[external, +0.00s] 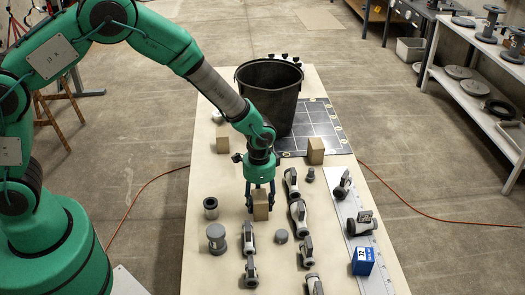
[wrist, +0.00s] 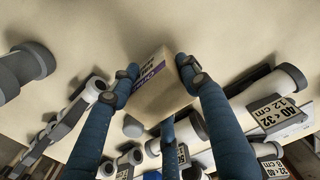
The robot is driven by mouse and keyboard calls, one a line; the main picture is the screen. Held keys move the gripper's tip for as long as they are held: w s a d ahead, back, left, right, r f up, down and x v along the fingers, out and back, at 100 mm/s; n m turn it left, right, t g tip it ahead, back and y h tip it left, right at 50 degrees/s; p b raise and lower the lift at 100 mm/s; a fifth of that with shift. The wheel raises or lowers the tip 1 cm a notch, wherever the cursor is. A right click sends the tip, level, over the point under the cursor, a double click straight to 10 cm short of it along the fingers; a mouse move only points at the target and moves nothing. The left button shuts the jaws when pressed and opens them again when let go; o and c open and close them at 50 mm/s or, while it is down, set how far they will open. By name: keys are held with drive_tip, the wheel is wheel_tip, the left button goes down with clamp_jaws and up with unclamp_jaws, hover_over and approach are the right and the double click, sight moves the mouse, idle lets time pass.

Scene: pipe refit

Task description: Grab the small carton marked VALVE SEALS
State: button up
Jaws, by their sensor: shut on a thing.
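A small brown carton (external: 261,206) is between the fingers of my gripper (external: 259,192) over the near half of the table. In the wrist view the carton (wrist: 158,92) shows a purple band and dark print, tilted and too small to read surely. My blue fingers (wrist: 157,78) are shut on its two sides, with a third finger below. I cannot tell whether the carton touches the table. Two similar brown cartons stand farther back, one at the left (external: 223,139) and one at the right (external: 316,150); their markings cannot be read.
Grey pipe fittings and valves (external: 298,212) stand close to the right of my gripper, with more fittings (external: 216,238) at the left. A black bucket (external: 268,95) and gridded mat (external: 322,122) are behind. A blue box (external: 363,262) sits at the right edge. Bare tabletop lies at the near left.

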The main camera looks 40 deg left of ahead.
drive_tip(key=shift+r, duration=0.15)
wheel_tip(320, 180, up, 10)
drive_tip(key=shift+f+p, duration=0.15)
drive_tip(key=shift+p, duration=0.7)
